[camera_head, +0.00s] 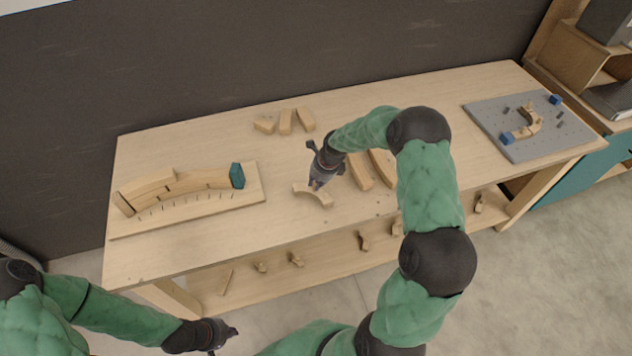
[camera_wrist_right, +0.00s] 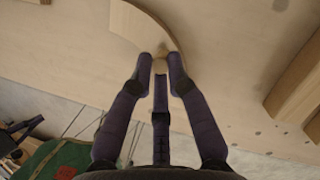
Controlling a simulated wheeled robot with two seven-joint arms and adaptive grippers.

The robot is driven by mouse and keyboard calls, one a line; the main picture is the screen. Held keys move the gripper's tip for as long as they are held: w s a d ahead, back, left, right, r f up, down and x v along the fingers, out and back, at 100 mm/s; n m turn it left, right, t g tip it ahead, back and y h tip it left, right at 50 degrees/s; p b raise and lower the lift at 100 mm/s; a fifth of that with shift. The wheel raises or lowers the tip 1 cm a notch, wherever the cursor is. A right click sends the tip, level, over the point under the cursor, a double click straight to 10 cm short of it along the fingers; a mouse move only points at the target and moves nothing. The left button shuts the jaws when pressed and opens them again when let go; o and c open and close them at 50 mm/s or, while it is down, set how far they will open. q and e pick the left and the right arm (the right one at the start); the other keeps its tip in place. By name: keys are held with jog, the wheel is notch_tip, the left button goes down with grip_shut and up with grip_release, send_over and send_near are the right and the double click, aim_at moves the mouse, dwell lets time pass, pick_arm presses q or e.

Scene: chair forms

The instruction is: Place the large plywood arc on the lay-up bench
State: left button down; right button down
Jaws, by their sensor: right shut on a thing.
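A curved plywood arc (camera_head: 322,199) lies on or just above the light wooden bench top (camera_head: 215,142), near the middle of the bench. My right gripper (camera_head: 316,184) comes down over it and is shut on it. In the right wrist view the arc (camera_wrist_right: 138,24) runs up and left from my right fingertips (camera_wrist_right: 160,57), which grip its near end. I cannot tell whether the arc touches the bench. My left gripper (camera_head: 222,338) hangs in front of the bench, low in the head view; its finger opening cannot be made out.
A board with a curved form (camera_head: 175,189) and a teal block (camera_head: 237,175) sits at the left. Several small blocks (camera_head: 285,121) lie at the back. Longer wood pieces (camera_head: 359,171) lie right of my gripper. A grey pegboard (camera_head: 488,116) is far right. A lower shelf (camera_head: 325,262) holds small pieces.

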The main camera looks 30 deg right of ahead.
jog(key=c, duration=1.6)
grip_release()
jog(key=shift+f, duration=0.1)
jog(key=shift+c, duration=0.2)
jog(key=o, duration=0.4)
jog(key=shift+o, duration=0.2)
jog(key=shift+r, duration=0.3)
jog(key=v, duration=1.1)
jog(key=shift+r+p, duration=0.35)
jog(key=shift+p, duration=0.05)
jog(key=shift+s, duration=0.2)
